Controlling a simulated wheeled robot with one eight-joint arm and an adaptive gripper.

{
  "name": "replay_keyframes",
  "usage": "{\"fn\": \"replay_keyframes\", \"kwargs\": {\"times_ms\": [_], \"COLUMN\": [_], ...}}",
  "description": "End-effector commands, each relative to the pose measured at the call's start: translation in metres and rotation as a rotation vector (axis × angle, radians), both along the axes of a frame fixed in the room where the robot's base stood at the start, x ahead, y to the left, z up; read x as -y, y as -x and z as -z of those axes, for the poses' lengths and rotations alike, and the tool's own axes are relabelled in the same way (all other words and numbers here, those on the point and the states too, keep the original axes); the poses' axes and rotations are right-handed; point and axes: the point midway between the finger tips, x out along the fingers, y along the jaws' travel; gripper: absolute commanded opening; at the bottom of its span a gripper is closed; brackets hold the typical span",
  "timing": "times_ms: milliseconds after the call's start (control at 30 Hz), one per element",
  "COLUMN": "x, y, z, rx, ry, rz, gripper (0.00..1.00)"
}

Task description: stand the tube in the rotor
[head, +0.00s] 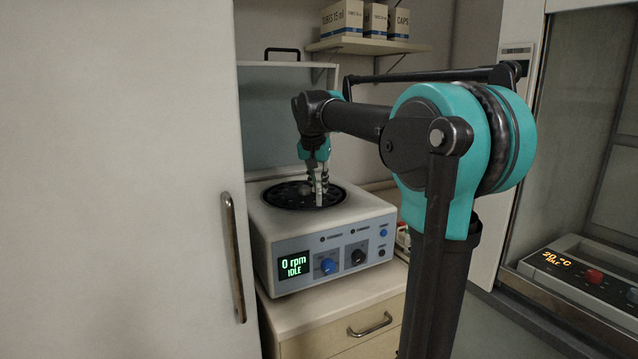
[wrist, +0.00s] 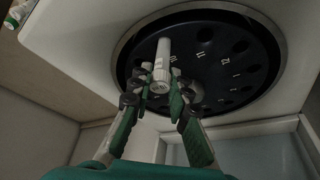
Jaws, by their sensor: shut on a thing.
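A white capped tube (wrist: 162,62) is held between the fingers of my gripper (wrist: 160,82) in the wrist view. The gripper is shut on it near the cap. The black rotor (wrist: 205,58) has several round holes and printed numbers, and lies beyond the tube. In the head view my gripper (head: 318,180) points down over the rotor (head: 290,200), with the tube (head: 320,195) upright in it. Whether the tube's lower end is above or inside a hole, I cannot tell.
The centrifuge (head: 325,240) stands on a drawer cabinet (head: 340,310) and reads 0 rpm, IDLE. Its raised lid (head: 285,110) is behind the rotor. A white cabinet door (head: 120,180) fills the left. Boxes (head: 345,18) sit on a shelf above.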

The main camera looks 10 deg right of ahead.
Motion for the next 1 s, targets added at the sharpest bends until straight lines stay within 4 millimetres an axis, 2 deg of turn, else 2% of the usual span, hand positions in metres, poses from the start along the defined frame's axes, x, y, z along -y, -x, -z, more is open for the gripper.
{"fn": "replay_keyframes", "kwargs": {"times_ms": [533, 833, 867, 1000], "x": [0.0, 0.0, 0.0, 0.0], "y": [0.0, 0.0, 0.0, 0.0], "z": [0.015, 0.016, 0.016, 0.016], "rx": [0.0, 0.0, 0.0, 0.0], "ry": [0.0, 0.0, 0.0, 0.0], "rz": [0.0, 0.0, 0.0, 0.0], "gripper": [0.0, 0.0, 0.2, 0.38]}}
